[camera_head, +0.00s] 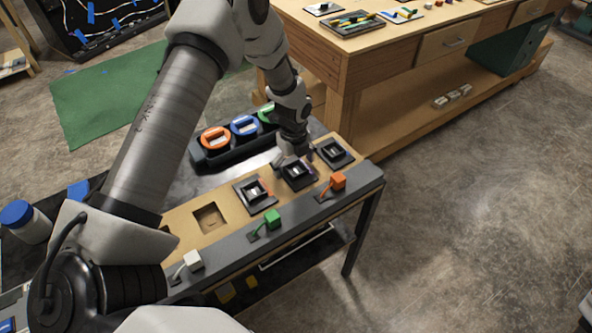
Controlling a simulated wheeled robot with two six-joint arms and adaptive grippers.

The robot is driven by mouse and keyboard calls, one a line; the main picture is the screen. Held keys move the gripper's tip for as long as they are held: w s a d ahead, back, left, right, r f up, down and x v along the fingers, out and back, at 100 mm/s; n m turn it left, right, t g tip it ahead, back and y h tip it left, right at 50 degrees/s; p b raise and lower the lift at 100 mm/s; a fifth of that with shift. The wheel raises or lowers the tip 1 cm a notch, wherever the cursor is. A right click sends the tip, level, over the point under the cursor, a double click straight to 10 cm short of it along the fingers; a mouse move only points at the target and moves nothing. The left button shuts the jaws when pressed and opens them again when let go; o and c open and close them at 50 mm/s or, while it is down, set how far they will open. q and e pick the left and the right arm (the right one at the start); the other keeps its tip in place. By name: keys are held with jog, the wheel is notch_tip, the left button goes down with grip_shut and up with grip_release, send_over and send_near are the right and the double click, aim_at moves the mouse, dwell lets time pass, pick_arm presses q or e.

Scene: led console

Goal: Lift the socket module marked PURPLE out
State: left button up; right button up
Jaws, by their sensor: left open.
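The console (180,224) has a tan top with a row of dark square socket modules. The module with a small purple mark on its right side (297,174) sits in the row between two others. My left gripper (292,160) comes down from above and is open, with its fingers at the far edge of this module. The gripper partly hides the module, and I cannot tell whether the fingers touch it. My right gripper is not in view.
A module with an orange-red mark (254,191) sits to the left, another module (334,153) to the right. An empty square opening (210,218) is further left. A dark tray (208,157) holds coloured round parts behind.

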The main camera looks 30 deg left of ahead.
pick_arm(q)
jog(key=shift+f, duration=0.15)
jog(key=c, duration=0.9)
jog(key=shift+s, duration=0.3)
jog(key=c, duration=0.4)
jog(key=shift+s, duration=0.1)
jog(key=shift+c, duration=0.4)
